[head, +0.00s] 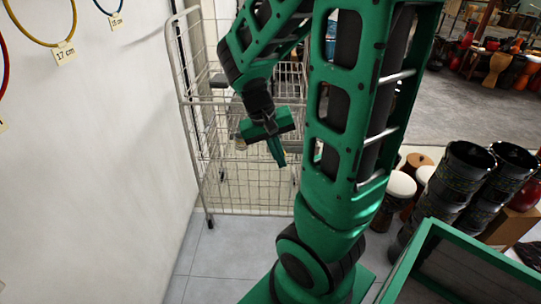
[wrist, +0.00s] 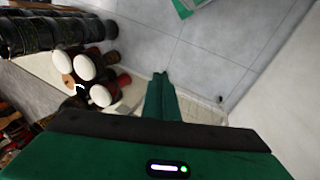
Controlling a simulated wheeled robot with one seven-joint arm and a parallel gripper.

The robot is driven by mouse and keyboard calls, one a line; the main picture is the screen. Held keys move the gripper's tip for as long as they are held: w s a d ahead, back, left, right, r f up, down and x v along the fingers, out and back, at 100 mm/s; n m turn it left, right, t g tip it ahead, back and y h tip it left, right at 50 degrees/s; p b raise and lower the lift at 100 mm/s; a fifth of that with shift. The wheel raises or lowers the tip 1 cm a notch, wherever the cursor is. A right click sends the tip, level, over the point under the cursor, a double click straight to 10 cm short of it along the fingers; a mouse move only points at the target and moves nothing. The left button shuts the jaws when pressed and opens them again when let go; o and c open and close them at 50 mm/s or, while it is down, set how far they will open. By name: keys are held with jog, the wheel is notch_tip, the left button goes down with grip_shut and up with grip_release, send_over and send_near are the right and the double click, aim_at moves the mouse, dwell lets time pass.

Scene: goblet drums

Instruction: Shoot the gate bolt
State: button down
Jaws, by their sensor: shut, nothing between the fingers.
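A pale wire-mesh cage (head: 193,100) with upright tubes and a mesh gate panel stands behind my arm in the head view. A small dark fitting on its left side may be the bolt, but it is too small to tell. My gripper (head: 278,158) hangs in front of the mesh, pointing down, with its fingers together and nothing between them. Whether it touches the mesh cannot be told. In the wrist view my gripper (wrist: 161,85) shows its green fingers closed, with pale mesh low behind them. My arm hides much of the cage's right side.
A white wall (head: 90,150) with hanging rings and size tags runs along the left. Several black goblet drums (head: 465,170) and white-headed drums (head: 400,185) stand at the right. A green-edged box top is at lower right. Grey tiled floor (head: 215,250) is clear before the cage.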

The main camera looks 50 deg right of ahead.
jog(key=w+d+f+n+t+h, duration=0.1)
jog(key=w+f+h, duration=0.4)
jog(key=w, duration=0.5)
jog(key=w+d+f+n+t+h, duration=0.2)
jog(key=w+d+f+n+h, duration=0.2)
jog(key=w+f, duration=0.5)
jog(key=shift+w+d+f+h, duration=0.15)
jog(key=shift+w+f+h, duration=0.15)
jog(key=shift+w+h, duration=0.65)
jog(key=shift+s, duration=0.1)
jog(key=s+x, duration=0.2)
jog(key=x, duration=1.1)
jog(key=shift+s+f, duration=0.25)
jog(key=shift+f, duration=0.1)
